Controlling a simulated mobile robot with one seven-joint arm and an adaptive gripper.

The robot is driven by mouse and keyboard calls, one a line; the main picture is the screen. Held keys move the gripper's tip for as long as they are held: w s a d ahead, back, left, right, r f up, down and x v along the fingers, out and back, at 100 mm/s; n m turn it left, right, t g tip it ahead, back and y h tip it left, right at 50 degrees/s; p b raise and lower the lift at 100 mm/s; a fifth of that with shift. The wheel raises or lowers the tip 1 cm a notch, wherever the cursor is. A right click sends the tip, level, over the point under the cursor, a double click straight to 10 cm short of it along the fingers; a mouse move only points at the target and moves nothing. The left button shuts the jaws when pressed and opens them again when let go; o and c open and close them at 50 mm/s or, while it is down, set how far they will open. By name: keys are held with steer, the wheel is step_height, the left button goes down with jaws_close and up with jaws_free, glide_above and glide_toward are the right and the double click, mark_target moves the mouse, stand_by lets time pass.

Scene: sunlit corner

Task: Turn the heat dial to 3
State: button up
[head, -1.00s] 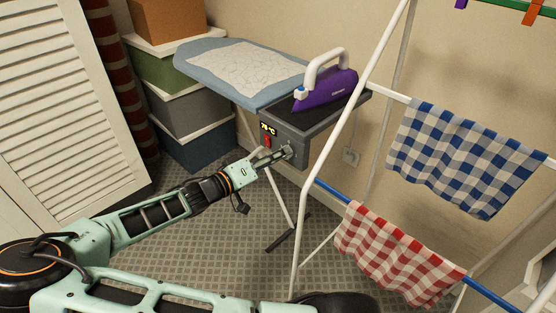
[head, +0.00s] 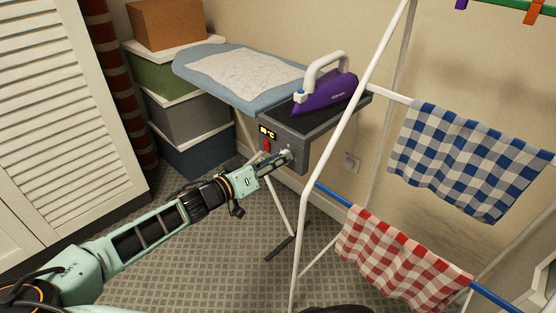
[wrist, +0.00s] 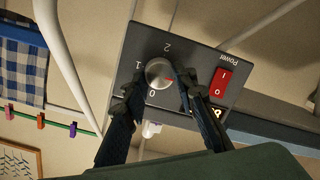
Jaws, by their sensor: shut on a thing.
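In the head view my gripper (head: 288,156) is at the panel's front and hides the dial.
A red power switch (wrist: 222,83) is close beside the right finger. A small lit temperature display (head: 267,132) is on the panel. A white drying rack (head: 325,150) with checked cloths stands close on the right.

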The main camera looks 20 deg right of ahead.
steer(key=o, duration=1.2)
steer(key=shift+c, duration=0.2)
steer(key=v, duration=1.2)
steer(key=shift+r, duration=0.1)
